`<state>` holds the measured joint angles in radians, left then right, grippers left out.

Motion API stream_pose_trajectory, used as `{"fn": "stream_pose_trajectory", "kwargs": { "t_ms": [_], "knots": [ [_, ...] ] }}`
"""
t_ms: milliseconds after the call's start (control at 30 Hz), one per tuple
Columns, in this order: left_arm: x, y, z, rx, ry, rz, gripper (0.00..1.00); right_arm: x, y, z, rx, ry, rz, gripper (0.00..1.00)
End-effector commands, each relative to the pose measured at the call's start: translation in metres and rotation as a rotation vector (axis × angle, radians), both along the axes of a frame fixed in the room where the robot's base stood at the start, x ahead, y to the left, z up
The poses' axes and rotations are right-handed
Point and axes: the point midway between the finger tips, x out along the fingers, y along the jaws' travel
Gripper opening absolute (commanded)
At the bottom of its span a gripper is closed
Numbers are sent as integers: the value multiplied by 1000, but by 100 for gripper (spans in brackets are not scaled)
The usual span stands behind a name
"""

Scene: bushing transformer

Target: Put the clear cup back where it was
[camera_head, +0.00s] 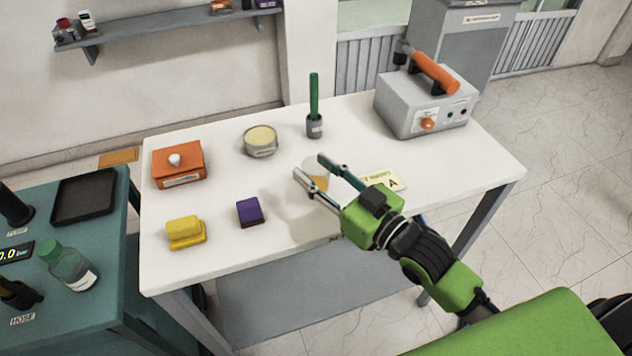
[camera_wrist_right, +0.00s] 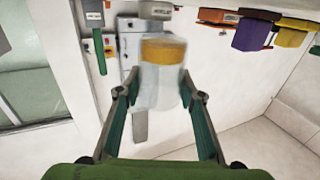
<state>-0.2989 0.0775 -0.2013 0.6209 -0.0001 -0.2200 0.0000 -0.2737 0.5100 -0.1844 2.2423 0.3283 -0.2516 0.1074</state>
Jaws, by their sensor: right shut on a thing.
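The clear cup (camera_head: 314,168) holds an amber layer at its bottom. It is in the jaws of my right gripper (camera_head: 309,166), over the front middle of the white table (camera_head: 390,205). The wrist view is turned over, and there the cup (camera_wrist_right: 158,92) sits between the two fingers of my right gripper (camera_wrist_right: 159,96), amber end up in the picture. A label card marked A (camera_head: 384,180) lies just right of the cup. I cannot tell whether the cup touches the table. My left gripper is not in view.
An orange box (camera_head: 180,167), round tin (camera_head: 261,142), green-handled tool in a grey holder (camera_head: 314,122) and grey device (camera_head: 424,105) stand along the back. Yellow (camera_head: 184,232) and purple (camera_head: 250,212) blocks lie front left. The table's right front is clear.

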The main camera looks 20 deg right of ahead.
Motion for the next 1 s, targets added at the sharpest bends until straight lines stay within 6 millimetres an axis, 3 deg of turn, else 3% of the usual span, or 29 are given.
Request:
{"fn": "stream_pose_trajectory", "kwargs": {
  "t_ms": [233,633,667,700,733,1000],
  "knots": [
    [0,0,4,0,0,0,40,3,1,-32,-1,2,-1,11],
    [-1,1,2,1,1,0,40,3,2,-39,-1,0,0,11],
    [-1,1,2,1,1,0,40,3,2,-39,-1,0,0,38],
    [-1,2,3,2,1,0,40,3,2,-38,-1,0,0,48],
    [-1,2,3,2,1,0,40,3,2,-38,-1,0,0,52],
    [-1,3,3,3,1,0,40,3,2,-38,0,1,0,52]
  ]
}}
